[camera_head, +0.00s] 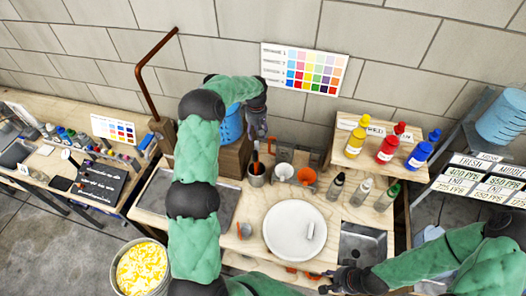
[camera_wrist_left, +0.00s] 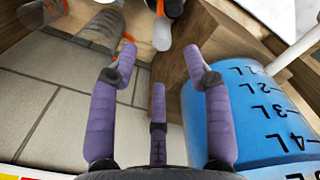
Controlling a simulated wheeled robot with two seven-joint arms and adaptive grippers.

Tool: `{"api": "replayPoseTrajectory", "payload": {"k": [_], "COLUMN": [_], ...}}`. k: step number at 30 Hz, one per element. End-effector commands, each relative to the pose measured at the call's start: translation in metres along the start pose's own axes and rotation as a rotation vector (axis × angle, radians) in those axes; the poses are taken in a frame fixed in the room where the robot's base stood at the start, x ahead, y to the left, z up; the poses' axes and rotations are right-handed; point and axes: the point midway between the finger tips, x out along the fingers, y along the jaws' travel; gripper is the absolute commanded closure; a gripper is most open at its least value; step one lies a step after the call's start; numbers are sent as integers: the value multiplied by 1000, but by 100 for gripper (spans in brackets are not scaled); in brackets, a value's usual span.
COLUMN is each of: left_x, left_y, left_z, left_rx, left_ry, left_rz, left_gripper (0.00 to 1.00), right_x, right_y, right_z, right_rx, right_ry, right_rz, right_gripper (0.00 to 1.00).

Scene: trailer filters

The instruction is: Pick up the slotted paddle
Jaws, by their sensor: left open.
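No slotted paddle shows clearly. A pale rod (camera_wrist_left: 296,48) slants down into a blue measuring bucket (camera_wrist_left: 245,110) in the left wrist view; I cannot tell whether it is the paddle's handle. The bucket also shows in the head view (camera_head: 231,125), partly hidden by my left arm, on a wooden block. My left gripper (camera_head: 261,132) is beside the bucket on its right. Its purple fingers (camera_wrist_left: 165,72) are spread and empty in the left wrist view. My right gripper (camera_head: 338,279) is low at the bench front, and its finger opening is unclear.
A metal cup (camera_head: 256,180) with tools stands below my left gripper, beside two more cups (camera_head: 284,172). A white round plate (camera_head: 294,247) lies on the bench. Bottles (camera_head: 360,193) stand to the right, under a paint shelf (camera_head: 376,130). The wall is close behind.

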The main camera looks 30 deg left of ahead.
Motion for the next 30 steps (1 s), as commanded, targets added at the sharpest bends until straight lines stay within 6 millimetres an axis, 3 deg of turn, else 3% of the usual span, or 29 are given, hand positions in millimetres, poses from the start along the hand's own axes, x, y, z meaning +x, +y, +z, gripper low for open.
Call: {"api": "replayPoseTrajectory", "payload": {"k": [9,19,30], "left_x": [41,63,102], "left_y": [-1,0,3], "left_z": [0,0,-1], "left_rx": [-2,-1,-2], "left_ry": [-2,-2,-1], "left_rz": [-3,-3,-1], "left_gripper": [50,50,50], "right_x": [-10,-17,-31], "right_y": [-3,-6,-11], "right_z": [2,2,2], "right_rx": [0,0,0], "right_ry": [-3,-2,-2], "right_rz": [0,0,0], "right_gripper": [60,60,60]}}
